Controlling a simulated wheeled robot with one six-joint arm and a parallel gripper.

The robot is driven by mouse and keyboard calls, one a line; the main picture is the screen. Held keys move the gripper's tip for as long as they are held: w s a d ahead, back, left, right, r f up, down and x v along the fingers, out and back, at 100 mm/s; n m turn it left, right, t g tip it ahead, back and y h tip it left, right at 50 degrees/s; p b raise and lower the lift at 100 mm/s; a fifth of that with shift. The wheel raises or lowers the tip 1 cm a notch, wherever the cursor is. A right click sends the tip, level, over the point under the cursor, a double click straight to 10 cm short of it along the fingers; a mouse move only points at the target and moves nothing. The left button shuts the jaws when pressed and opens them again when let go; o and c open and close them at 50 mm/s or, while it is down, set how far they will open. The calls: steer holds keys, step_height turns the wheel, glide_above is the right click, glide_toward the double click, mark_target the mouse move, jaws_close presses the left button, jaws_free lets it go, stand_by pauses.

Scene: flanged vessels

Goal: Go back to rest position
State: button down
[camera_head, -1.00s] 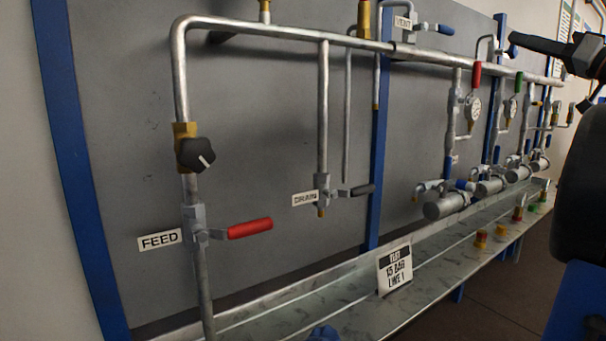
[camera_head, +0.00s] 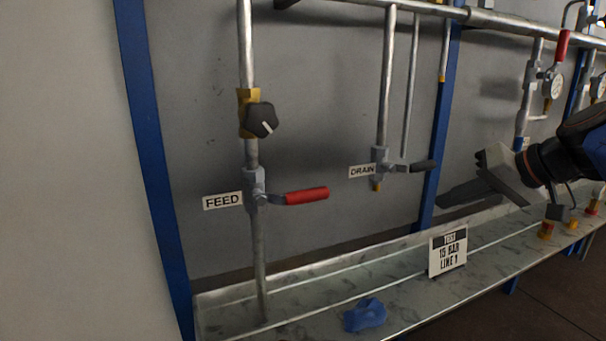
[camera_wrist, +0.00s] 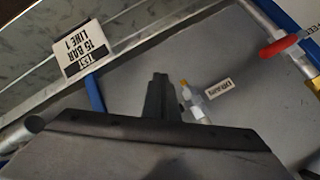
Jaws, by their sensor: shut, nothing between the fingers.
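My gripper (camera_head: 450,194) reaches in from the right in the head view, pointing left, above the tray and in front of the grey panel. Its fingers are together with nothing visible between them. In the wrist view the closed fingers (camera_wrist: 159,96) point towards the panel, just beside the drain valve (camera_wrist: 194,104) in the picture. In the head view the drain valve (camera_head: 381,166) with its black lever is left of my fingertips, with a gap in the picture. I cannot tell the depth between them.
The feed valve (camera_head: 255,190) has a red lever pointing right, below a black knob (camera_head: 262,120). A "TEST 15 BAR LINE 1" sign (camera_head: 447,251) stands on the metal tray (camera_head: 300,331), near a blue crumpled item (camera_head: 365,315). Pipes and gauges line the right.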

steer(key=s+f+g+h, duration=0.1)
steer(key=s+f+h, duration=0.2)
steer(key=s+f, duration=0.5)
steer(key=s+a+f+n+g+h, duration=0.1)
steer(key=s+f+g+h, duration=0.1)
steer(key=s+f, duration=0.7)
step_height(320, 180, down, 5)
steer(key=shift+f+n+h, duration=0.2)
steer(key=shift+n+h, duration=0.1)
steer(key=shift+h, duration=0.1)
steer(key=c, duration=2.4)
jaws_free()
steer(key=shift+c, duration=0.2)
